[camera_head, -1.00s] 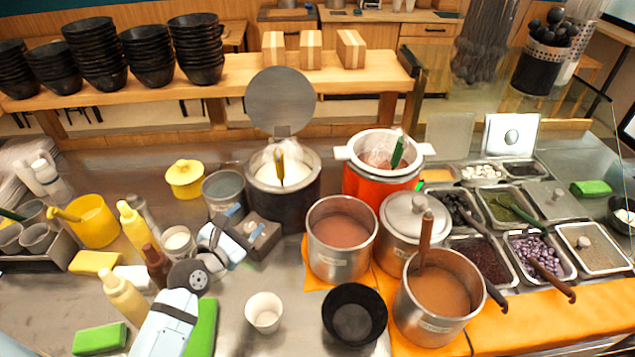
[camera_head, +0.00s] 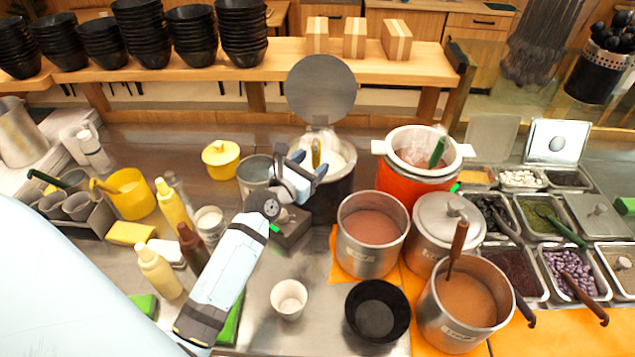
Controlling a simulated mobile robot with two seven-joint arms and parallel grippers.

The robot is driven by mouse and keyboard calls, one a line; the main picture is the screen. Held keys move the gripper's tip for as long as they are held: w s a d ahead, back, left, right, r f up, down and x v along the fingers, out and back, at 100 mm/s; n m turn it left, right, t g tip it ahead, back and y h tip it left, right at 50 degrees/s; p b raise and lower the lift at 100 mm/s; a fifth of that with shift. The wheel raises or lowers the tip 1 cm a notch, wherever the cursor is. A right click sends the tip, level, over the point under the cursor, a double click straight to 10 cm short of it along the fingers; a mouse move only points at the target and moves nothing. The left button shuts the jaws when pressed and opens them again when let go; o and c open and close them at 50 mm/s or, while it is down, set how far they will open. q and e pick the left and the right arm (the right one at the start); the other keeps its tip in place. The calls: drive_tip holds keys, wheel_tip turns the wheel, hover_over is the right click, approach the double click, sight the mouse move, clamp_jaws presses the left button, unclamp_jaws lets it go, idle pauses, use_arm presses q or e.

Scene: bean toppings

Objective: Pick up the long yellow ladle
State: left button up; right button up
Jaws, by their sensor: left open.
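A yellow ladle (camera_head: 317,151) stands upright in the white contents of a dark round pot (camera_head: 334,194) with its lid raised. Only its upper handle shows. My left gripper (camera_head: 309,164) is open at the pot's near left rim, its fingers pointing toward the ladle handle. The handle appears just beyond the fingertips, and I cannot tell whether they touch. Another yellow handle (camera_head: 103,186) sticks out of a yellow container (camera_head: 131,195) at the left. My right gripper is not in view.
Sauce bottles (camera_head: 172,205) stand beside my arm. An orange-red pot (camera_head: 410,182) and steel pots (camera_head: 370,248) are close on the right. The raised round lid (camera_head: 321,90) is behind.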

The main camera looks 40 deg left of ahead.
use_arm(q)
drive_tip(key=w, duration=0.2)
drive_tip(key=w+p, duration=0.1)
drive_tip(key=w, duration=0.1)
drive_tip(key=shift+a+r, duration=0.15)
drive_tip(key=shift+w, duration=0.35)
drive_tip(key=c, duration=1.1)
